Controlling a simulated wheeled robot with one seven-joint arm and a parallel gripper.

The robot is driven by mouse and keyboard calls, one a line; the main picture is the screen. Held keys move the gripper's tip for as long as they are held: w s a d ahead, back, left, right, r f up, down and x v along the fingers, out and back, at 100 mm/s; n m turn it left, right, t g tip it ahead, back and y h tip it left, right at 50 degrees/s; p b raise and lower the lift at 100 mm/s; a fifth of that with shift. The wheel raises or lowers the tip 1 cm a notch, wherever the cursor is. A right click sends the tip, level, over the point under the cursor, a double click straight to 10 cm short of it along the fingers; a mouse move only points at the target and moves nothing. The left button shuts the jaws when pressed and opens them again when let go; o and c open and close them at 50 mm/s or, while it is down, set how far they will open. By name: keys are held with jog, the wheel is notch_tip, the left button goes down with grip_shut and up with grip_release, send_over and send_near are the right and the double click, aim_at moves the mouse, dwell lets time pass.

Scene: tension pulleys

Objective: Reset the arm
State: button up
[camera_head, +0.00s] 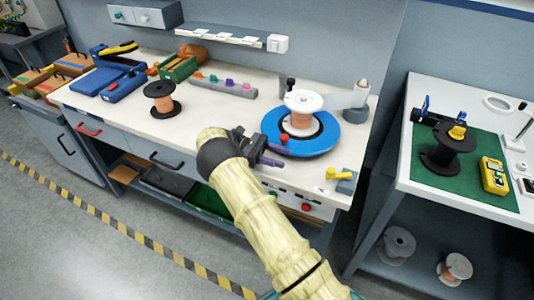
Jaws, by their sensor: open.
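My arm reaches up from the bottom of the view in a pale yellow cover. My gripper (270,156) is dark and small at its end, in front of the workbench edge, and it points to the right. Its jaws are open, and I see nothing between them. It is close to the left front of a blue round turntable (325,141) with a copper-wound spool (303,108) on it. A red knob (284,139) shows just above the gripper. The arm hides part of the bench front.
The workbench (217,125) holds a black spool (161,99), blue cases (97,81), a green box (179,67) and a grey strip with coloured pegs (222,86). A white side table (422,178) with a green mat stands right. Open floor (70,235) lies at lower left.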

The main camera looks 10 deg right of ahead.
jog(key=shift+v, duration=1)
jog(key=shift+s+d, duration=0.15)
jog(key=shift+d, duration=0.1)
jog(key=shift+a, duration=0.3)
jog(key=s+d+r+y, duration=0.1)
jog(key=d+r+t+y+p, duration=0.1)
jog(key=d, duration=0.1)
jog(key=s+d+y+p, duration=0.1)
jog(key=d, duration=0.1)
jog(key=shift+s+d+r+m+t+y, duration=0.1)
jog(key=shift+s+r+m+t+y, duration=0.2)
jog(key=shift+s+r+m+y, duration=0.1)
jog(key=s+a+r+m+t+y+p, duration=0.2)
jog(key=s+r+m+t+y+p, duration=0.2)
jog(key=s, duration=0.5)
jog(key=s+a+r+m+t+y+p, duration=0.2)
jog(key=s+r+m+t+y, duration=0.4)
jog(key=s, duration=0.3)
jog(key=shift+s+a+r+t+y+p, duration=0.3)
jog(key=shift+r+t+y+p, duration=0.25)
jog(key=shift+r+p, duration=0.25)
jog(key=shift+d, duration=0.1)
jog(key=shift+c, duration=0.2)
dwell(0.5)
